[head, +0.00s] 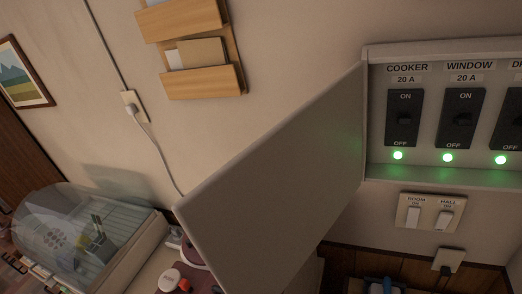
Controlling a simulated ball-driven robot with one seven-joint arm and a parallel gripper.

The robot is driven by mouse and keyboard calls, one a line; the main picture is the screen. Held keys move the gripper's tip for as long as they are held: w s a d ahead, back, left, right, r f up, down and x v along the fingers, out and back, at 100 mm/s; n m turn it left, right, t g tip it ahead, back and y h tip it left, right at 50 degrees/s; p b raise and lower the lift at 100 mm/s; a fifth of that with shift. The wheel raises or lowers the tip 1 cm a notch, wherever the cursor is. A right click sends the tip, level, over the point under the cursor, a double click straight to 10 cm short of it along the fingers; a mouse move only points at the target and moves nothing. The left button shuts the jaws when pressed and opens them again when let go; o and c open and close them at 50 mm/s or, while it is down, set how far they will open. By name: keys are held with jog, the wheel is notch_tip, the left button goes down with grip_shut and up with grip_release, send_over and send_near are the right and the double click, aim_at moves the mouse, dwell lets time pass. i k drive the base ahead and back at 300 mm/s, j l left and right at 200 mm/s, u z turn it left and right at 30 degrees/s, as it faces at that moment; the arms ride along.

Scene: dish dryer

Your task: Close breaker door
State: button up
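The breaker door (283,178) is a flat grey panel. It is hinged on the left edge of the breaker box (440,182) and stands open, swung out to the left and towards me. The box is on the wall at the upper right. Inside it are black breaker switches labelled COOKER (404,118) and WINDOW (463,119), and a third cut off by the right edge. Green lights glow under them. My gripper is not in view.
A dish dryer (85,235) with a clear domed lid stands at the lower left. Light switches (430,213) and a socket (448,262) are below the box. A wooden letter rack (205,82) hangs upper left of the door. A plugged cord (150,135) runs down behind the door.

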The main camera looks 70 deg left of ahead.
aim_at(256, 222)
jog(key=k+j+u, duration=0.45)
jog(key=k+j, duration=0.35)
jog(key=i+j+z, duration=0.1)
jog(key=j, duration=0.2)
jog(key=i+j+z, duration=0.1)
jog(key=i+j, duration=0.1)
jog(key=j, duration=0.1)
